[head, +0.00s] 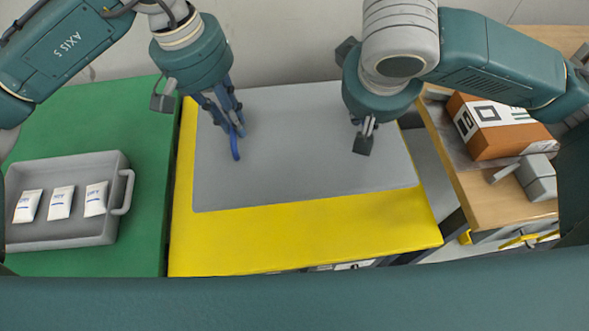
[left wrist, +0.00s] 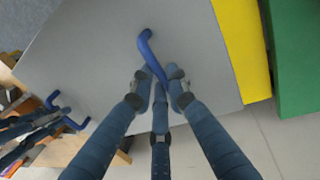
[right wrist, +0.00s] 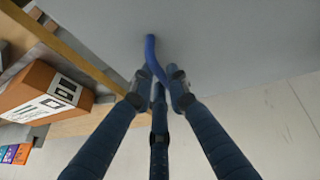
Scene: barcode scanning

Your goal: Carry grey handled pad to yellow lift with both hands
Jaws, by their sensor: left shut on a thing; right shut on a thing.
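The grey pad (head: 300,165) is a wide flat panel over the yellow lift (head: 300,240). Yellow shows along the pad's left and front sides; I cannot tell if the pad rests on it or hovers. My left gripper (head: 236,125) is shut on a blue handle at the pad's left; the left wrist view shows the handle (left wrist: 146,45) between its fingers (left wrist: 160,80). My right gripper (head: 365,140) is largely hidden by its wrist in the head view. In the right wrist view it is shut (right wrist: 160,80) on the other blue handle (right wrist: 151,50).
On the left, a grey tray (head: 125,165) with three white packets stands on a green table (head: 130,250). On the right, a wooden table (head: 480,205) holds an orange-brown box (head: 495,130) and a grey device (head: 537,178). A narrow gap separates it from the lift.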

